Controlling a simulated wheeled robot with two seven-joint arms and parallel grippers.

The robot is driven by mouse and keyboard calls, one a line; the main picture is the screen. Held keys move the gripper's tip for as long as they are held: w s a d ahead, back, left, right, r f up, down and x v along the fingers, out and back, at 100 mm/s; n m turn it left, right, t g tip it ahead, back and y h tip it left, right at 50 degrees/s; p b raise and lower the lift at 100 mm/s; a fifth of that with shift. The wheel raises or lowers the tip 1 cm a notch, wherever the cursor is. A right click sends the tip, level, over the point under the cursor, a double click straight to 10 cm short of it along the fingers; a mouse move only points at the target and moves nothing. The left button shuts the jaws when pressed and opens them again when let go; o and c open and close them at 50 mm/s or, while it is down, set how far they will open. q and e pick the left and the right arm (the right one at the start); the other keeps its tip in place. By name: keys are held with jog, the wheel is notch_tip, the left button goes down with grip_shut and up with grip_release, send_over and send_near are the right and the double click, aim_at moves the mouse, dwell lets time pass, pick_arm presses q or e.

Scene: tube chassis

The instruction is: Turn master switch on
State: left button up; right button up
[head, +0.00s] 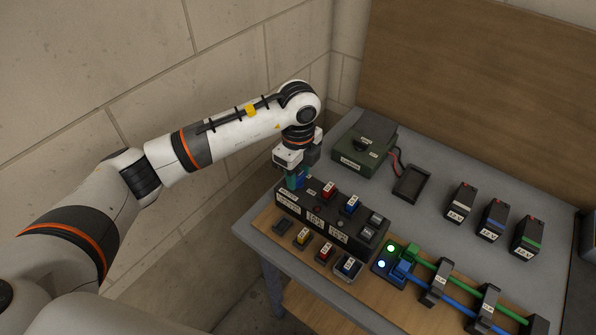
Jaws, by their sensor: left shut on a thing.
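My left gripper (294,172) points down over the left end of a long black panel box (362,241). It is shut on a small teal block (293,182) at that end; the fingers hide much of it, and I cannot tell whether it is seated in the panel. A red block (329,190), a blue block (351,204) and grey parts (374,223) sit along the panel top. The panel labels are too small to read, so I cannot tell which part is the master switch. My right gripper is not in view.
Several labelled batteries (492,219) stand at right. In front are small coloured blocks (325,252) and a blue unit (398,268) with lit lamps and green and blue tubes. A wall is at left.

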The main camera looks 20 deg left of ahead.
aim_at(298, 176)
pick_arm(q)
jog(key=shift+r, duration=0.1)
jog(key=o, duration=1)
jog(key=shift+r, duration=0.45)
notch_tip(298, 176, up, 11)
jog(key=b, duration=0.3)
